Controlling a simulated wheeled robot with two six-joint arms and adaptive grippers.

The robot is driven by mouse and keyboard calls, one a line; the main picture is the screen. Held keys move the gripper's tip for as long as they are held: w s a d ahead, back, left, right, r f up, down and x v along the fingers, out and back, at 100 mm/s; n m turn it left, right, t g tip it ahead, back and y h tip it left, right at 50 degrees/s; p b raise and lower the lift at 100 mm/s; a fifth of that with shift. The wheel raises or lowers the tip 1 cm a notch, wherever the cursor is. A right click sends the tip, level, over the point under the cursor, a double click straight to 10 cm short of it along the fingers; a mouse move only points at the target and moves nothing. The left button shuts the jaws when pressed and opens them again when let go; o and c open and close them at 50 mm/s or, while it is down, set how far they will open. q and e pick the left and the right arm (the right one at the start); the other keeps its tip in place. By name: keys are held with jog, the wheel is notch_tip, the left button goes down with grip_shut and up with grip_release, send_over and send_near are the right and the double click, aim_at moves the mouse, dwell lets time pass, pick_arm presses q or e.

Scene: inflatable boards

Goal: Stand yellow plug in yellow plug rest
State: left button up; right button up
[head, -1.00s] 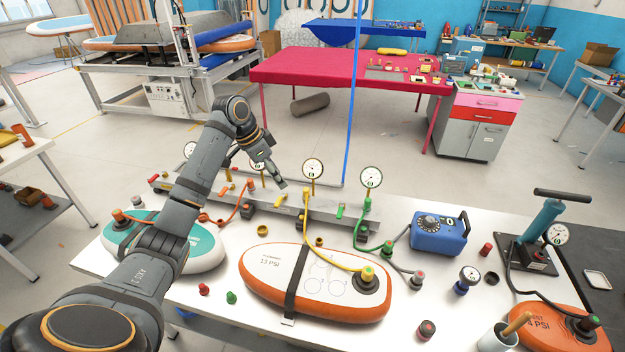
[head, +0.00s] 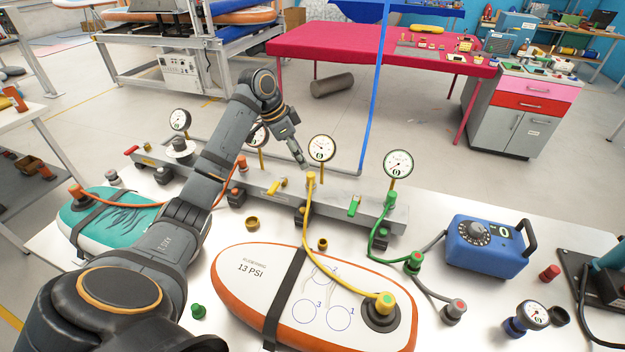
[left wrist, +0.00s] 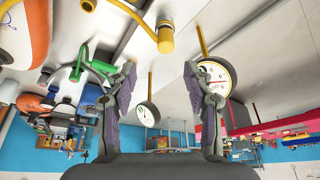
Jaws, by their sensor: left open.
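The yellow plug (head: 384,303) sits on the dark valve of the orange-edged white board (head: 232,288). Its yellow hose (head: 306,222) runs up to a yellow fitting (head: 311,180) on the grey manifold. A small dark-yellow cup (head: 252,223) stands on the white table left of the hose; I cannot tell for sure that it is the yellow plug rest. My left gripper (head: 303,163) is above the manifold near the middle gauge, away from the plug. In the left wrist view it (left wrist: 160,75) is open and empty, with the yellow fitting (left wrist: 166,34) beyond its fingers. My right gripper is not visible.
Gauges (head: 321,149) stand up along the manifold (head: 270,185) close to my left gripper. A green hose (head: 372,240) and a blue pump box (head: 487,245) are to the right. A smaller brownish ring (head: 322,243) lies behind the board.

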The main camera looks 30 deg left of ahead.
aim_at(310, 174)
pick_arm(q)
jog(key=x, duration=0.4)
jog(key=shift+w+d+f, duration=0.1)
jog(key=shift+f, duration=0.15)
jog(key=shift+w+f, duration=0.25)
jog(key=shift+f, duration=0.05)
jog(key=shift+w+f+p, duration=0.15)
jog(key=shift+f+p, duration=0.4)
jog(key=shift+p, duration=0.05)
jog(key=x, duration=0.3)
jog(key=shift+w+f+p, duration=0.15)
jog(key=shift+f+p, duration=0.2)
jog(key=shift+w+f, duration=0.1)
jog(key=shift+f, duration=0.05)
jog(key=shift+c, duration=0.3)
jog(key=c, duration=1)
grip_shut()
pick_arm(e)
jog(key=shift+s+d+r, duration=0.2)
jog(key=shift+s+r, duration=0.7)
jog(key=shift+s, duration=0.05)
